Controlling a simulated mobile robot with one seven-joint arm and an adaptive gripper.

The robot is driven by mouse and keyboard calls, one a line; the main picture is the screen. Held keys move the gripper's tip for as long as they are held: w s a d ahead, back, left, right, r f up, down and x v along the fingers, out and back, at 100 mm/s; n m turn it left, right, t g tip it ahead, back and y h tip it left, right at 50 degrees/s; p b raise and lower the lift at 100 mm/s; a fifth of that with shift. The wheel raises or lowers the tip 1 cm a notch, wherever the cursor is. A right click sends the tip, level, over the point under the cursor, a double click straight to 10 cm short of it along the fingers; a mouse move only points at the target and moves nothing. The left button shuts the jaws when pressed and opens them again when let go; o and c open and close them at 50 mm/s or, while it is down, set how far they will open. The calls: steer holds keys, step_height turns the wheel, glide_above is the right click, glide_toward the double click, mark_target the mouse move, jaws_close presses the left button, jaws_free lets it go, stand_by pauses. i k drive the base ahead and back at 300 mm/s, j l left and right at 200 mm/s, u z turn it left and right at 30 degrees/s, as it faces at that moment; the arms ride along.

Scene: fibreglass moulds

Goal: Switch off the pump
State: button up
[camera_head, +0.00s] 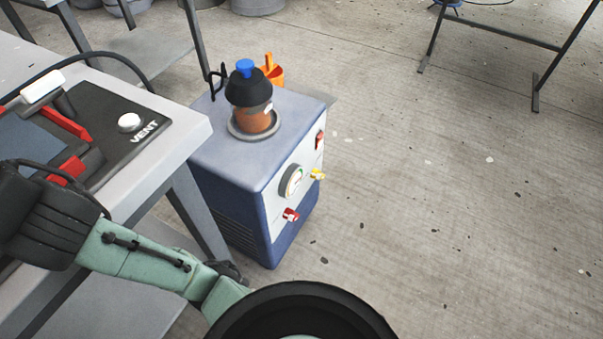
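The pump (235,165) is a blue box on the floor, right of the workbench. Its pale front panel carries a small red switch (320,138) near the upper far corner, a round gauge (292,181), a yellow-handled valve (317,175) and a red-handled valve (290,214). The switch position is too small to read.
The workbench (185,130) holds a console with a white VENT button (129,122) and a black hose (118,57). Floor right of the pump is clear.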

mark_target(319, 138)
steer(key=i+l+u, duration=0.2)
steer(key=l, duration=0.75)
steer(key=l+u, duration=0.25)
steer(key=l, duration=0.7)
steer(key=k+l+u, duration=0.2)
steer(key=l, duration=0.75)
steer(key=l+u, duration=0.25)
steer(key=l, duration=0.7)
